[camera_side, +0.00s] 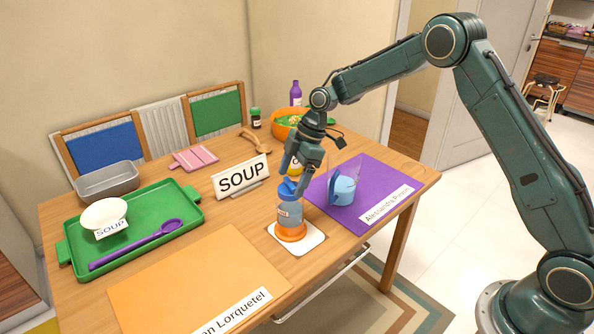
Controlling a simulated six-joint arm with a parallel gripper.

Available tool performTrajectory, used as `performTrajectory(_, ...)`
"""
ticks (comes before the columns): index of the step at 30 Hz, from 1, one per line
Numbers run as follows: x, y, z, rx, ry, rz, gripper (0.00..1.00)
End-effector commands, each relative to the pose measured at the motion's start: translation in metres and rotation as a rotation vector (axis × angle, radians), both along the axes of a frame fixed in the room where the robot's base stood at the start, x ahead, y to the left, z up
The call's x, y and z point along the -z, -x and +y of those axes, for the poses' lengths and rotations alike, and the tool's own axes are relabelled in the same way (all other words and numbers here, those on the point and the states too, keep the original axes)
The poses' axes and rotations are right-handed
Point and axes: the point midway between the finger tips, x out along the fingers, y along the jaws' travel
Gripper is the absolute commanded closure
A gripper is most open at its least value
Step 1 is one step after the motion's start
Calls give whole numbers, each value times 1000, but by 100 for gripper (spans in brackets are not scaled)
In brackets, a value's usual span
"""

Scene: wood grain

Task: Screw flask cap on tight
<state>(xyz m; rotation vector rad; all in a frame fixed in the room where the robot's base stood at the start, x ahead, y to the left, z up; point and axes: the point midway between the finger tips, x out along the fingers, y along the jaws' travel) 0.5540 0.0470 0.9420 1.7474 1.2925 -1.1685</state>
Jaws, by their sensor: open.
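The flask (290,213) stands upright on a white square coaster near the table's front edge. It has a blue-grey body with a pale label and an orange base. A blue cap (287,187) sits on its top; whether it is threaded on cannot be told. My gripper (299,175) is open and points down just above the flask, with its fingers close to the cap. The fingers partly cover the top of the flask, and contact with the cap cannot be made out.
A SOUP sign (241,177) stands left of the flask. A clear cup (344,187) with blue contents stands close on the right, on a purple mat (385,178). A green tray (170,191) with a bowl and spoon lies left. The orange mat (195,280) is mostly clear.

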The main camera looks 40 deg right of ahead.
Motion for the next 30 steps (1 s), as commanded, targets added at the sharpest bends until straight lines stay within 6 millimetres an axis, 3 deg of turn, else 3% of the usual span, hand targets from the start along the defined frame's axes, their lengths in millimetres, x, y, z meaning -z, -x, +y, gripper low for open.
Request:
performTrajectory(7,18,-2,7,-1,0,1,17)
performTrajectory(18,21,-3,8,-1,0,0,17)
performTrajectory(26,21,-3,8,0,0,0,65)
performTrajectory(27,21,-3,8,0,0,0,45)
performTrajectory(30,21,-3,8,0,0,0,65)
